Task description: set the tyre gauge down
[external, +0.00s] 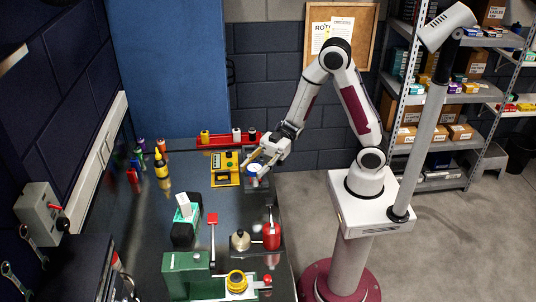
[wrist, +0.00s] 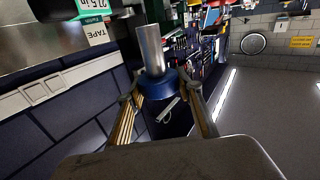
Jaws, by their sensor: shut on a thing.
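The tyre gauge, as I take it, is the blue-collared piece with a silver cylinder (wrist: 151,50) in the wrist view. My gripper (wrist: 160,98) is shut on its blue collar, one finger on each side. In the external view my gripper (external: 256,165) is over the far right part of the bench, and the gauge shows as a small blue and white piece (external: 253,170) at the fingertips. A small dark, block-like thing (external: 257,188) is just below it. I cannot tell whether the gauge touches anything underneath.
A yellow device (external: 226,169) stands close left of my gripper, with a red rack (external: 222,139) behind. A red canister (external: 271,236), a brass-coloured round piece (external: 240,240) and a green box (external: 187,272) stand nearer. The dark bench top (external: 155,215) is clear at centre left.

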